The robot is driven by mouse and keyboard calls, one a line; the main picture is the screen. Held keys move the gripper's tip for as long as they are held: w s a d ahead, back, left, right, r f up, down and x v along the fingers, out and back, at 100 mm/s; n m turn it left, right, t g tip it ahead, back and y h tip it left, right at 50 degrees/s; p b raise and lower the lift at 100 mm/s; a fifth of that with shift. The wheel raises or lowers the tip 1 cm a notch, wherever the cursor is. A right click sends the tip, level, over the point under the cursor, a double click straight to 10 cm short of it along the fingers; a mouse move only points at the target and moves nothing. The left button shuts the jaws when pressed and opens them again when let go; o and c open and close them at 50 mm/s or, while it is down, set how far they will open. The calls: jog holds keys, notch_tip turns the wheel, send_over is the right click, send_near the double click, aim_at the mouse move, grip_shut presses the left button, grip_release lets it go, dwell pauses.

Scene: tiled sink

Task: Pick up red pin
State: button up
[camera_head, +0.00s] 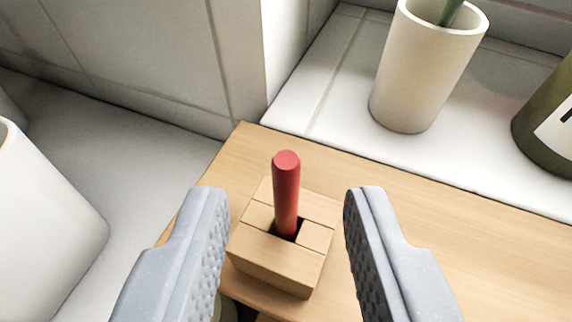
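The red pin (286,192) stands nearly upright in the square hole of a light wooden block (276,260). Its lower end is hidden inside the hole. The block sits near the left end of a wooden board (420,222). My gripper (285,200) is open, with one grey finger to the left of the pin and one to the right. Both fingers are apart from the pin in the picture, and nothing is between them but the pin and block.
A cream cup (422,75) with a green stem (450,12) stands on the white tiled ledge behind the board. A dark green bottle (550,120) is at the right edge. A white container (40,235) is at the left. The board's right part is clear.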

aim_at(287, 187)
jog(key=shift+x, duration=2.85)
jog(key=shift+w+r, duration=0.1)
jog(key=shift+r, duration=0.1)
grip_shut()
